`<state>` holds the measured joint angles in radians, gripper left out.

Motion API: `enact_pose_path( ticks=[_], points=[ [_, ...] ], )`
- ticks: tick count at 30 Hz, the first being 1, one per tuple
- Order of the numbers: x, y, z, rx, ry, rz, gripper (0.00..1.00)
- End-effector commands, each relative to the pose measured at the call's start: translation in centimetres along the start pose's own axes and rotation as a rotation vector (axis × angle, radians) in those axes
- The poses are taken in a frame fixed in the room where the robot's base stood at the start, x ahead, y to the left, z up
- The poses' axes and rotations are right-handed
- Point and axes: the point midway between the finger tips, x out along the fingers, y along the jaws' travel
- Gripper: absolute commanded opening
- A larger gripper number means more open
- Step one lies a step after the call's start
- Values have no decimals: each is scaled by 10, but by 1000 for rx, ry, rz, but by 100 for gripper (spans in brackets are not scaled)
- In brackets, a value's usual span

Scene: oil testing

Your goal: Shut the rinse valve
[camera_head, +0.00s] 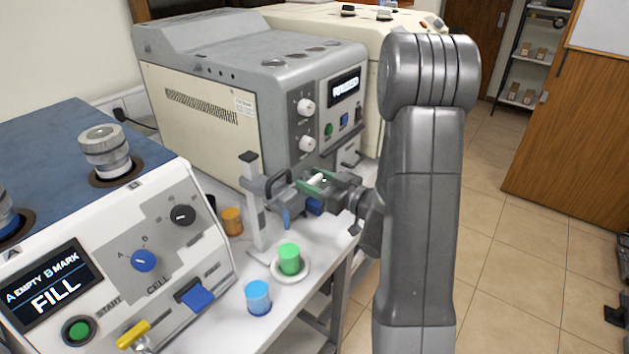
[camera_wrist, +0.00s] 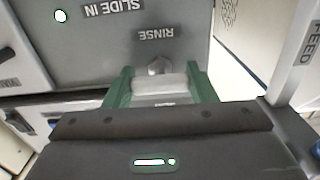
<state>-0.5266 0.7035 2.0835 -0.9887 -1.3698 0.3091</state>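The rinse valve (camera_wrist: 158,66) is on a grey panel below the word RINSE in the wrist view, a round metal stem with a pale lever handle (camera_wrist: 160,86) toward the camera. My gripper (camera_wrist: 160,92) has its green fingers on both sides of this handle, with no clear gap, so it looks shut on it. In the head view my gripper (camera_head: 314,182) is level, in front of the cream and grey machine, with a small white part between its fingers. The valve's stem cannot be made out there.
A grey stand (camera_head: 253,205) rises close left of my gripper. A green cup (camera_head: 289,260) on a white dish, a blue cup (camera_head: 258,298) and an orange cup (camera_head: 232,221) stand on the bench below. A FILL-display machine (camera_head: 110,255) is at left. Open floor lies right.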

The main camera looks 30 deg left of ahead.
Motion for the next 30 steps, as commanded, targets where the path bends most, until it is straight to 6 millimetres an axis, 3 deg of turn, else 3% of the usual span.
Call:
enact_pose_path(
  ticks=[1,3,15,30],
  points=[
    [0,0,0,2,0,0,59],
    [0,0,0,2,0,0,72],
    [-6,0,1,0,0,1,73],
    [-82,1,1,1,1,6,73]
  ],
)
